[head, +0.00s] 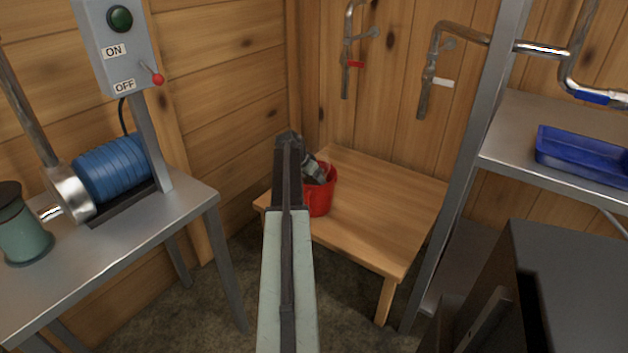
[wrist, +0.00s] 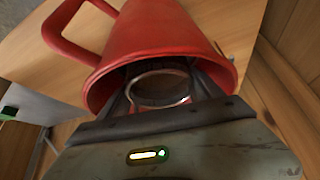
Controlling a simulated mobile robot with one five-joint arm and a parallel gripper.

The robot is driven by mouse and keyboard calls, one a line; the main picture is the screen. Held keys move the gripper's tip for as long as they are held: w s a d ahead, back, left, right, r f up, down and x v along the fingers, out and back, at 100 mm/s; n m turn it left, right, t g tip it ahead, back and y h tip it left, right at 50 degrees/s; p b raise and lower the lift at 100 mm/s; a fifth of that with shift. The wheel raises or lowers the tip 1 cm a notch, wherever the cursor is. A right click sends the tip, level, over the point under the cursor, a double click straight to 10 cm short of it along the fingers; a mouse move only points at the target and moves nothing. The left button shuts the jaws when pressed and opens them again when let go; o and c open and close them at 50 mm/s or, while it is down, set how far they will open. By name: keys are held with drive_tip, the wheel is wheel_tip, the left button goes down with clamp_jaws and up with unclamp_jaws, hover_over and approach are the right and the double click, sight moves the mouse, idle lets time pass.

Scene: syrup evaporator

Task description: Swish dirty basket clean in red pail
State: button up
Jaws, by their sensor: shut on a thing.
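There a round metal rim, which looks like the basket (wrist: 160,103), shows inside the pail's mouth between my fingers. My gripper is shut on it. The rest of the basket is in shadow, and I cannot tell how dirty it is.
The wooden table (head: 375,205) is clear to the right of the pail. A steel bench (head: 110,255) with a blue motor (head: 110,170) is at left. A metal shelf (head: 510,150) with a blue tray (head: 585,158) is at right. Pipes hang on the back wall.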

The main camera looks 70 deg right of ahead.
drive_tip(key=shift+f+b, duration=0.8)
drive_tip(key=shift+f, duration=0.3)
drive_tip(key=shift+r+p, duration=1.9)
drive_tip(key=shift+r, duration=0.05)
drive_tip(key=shift+f+b, duration=1.9)
drive_tip(key=shift+f, duration=0.05)
wheel_tip(320, 180, up, 19)
drive_tip(key=p, duration=1.8)
drive_tip(key=shift+p, duration=0.4)
